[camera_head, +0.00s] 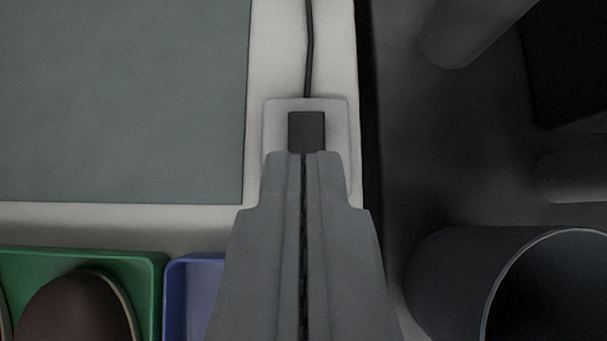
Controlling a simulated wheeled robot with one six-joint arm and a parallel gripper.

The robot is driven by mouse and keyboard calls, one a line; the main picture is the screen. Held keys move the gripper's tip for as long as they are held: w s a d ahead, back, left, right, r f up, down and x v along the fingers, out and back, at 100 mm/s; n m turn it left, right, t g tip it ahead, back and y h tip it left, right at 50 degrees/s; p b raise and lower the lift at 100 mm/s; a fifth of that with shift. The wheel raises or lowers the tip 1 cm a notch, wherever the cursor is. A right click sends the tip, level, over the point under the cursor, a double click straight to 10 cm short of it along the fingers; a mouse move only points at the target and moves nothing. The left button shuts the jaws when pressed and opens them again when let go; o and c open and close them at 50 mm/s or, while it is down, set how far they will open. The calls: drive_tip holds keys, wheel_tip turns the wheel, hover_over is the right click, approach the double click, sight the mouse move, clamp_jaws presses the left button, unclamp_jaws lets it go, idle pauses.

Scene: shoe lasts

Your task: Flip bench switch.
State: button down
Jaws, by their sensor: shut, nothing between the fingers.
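The bench switch is a dark rocker (306,131) set in a pale, rounded plate (275,124) near the bench's right edge. A thin black cord runs from the plate toward the top of the view. My gripper (304,156) is shut and empty, with its fingers pointing up the picture. Its tips overlap the lower part of the rocker in the view and hide it. I cannot tell whether they touch it. The lower part of the plate is hidden behind the fingers.
A grey-green mat (120,100) covers the bench at left. A green tray (150,262) holding a dark brown, rounded object (72,310) and a blue tray (190,285) sit at lower left.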

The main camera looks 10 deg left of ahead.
hover_over(303, 126)
drive_tip(key=s, duration=0.2)
drive_tip(key=f, duration=0.5)
drive_tip(key=shift+w+d+f, duration=0.15)
drive_tip(key=shift+w+f, duration=0.1)
wheel_tip(303, 126, down, 2)
drive_tip(key=shift+s+f, duration=0.1)
drive_tip(key=shift+f, duration=0.75)
drive_tip(key=shift+f+g, duration=0.2)
drive_tip(key=shift+g, duration=0.1)
drive_tip(key=shift+w+r, duration=0.15)
drive_tip(key=shift+w, duration=0.7)
